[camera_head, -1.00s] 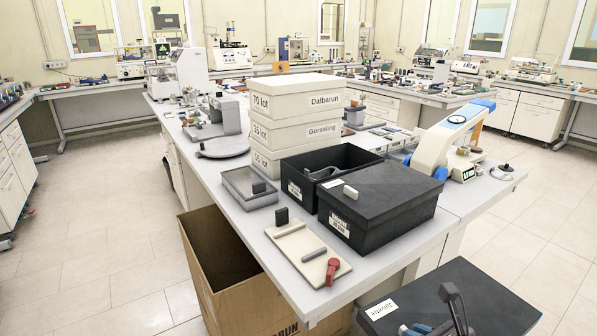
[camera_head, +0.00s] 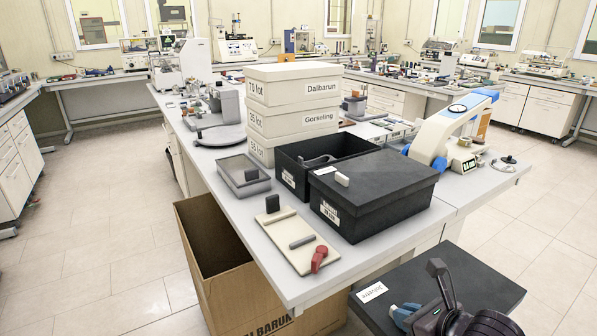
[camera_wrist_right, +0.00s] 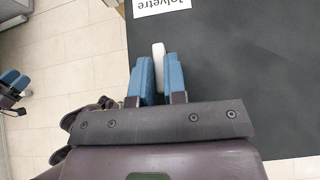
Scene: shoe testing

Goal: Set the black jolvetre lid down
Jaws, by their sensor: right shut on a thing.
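The black jolvetre lid (camera_head: 465,272) is a wide flat panel with a white label, low at the right front in the head view. It fills much of the right wrist view (camera_wrist_right: 245,75), with floor showing beside it. My right gripper (camera_head: 402,313) has blue fingers, which show in the wrist view (camera_wrist_right: 158,78) shut on the lid's small pale handle (camera_wrist_right: 158,54). The lid appears level, in front of the table's near end; what is under it is hidden. Another blue-fingered gripper, apparently my left (camera_wrist_right: 14,82), shows at the wrist view's left edge; its opening is unclear.
The table (camera_head: 292,283) holds a closed black box (camera_head: 372,200), an open black box (camera_head: 290,177), stacked white boxes (camera_head: 292,124), a grey tray (camera_head: 235,168) and a board with a red knob (camera_head: 287,240). A cardboard box (camera_head: 190,255) stands beside it. Floor at right is clear.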

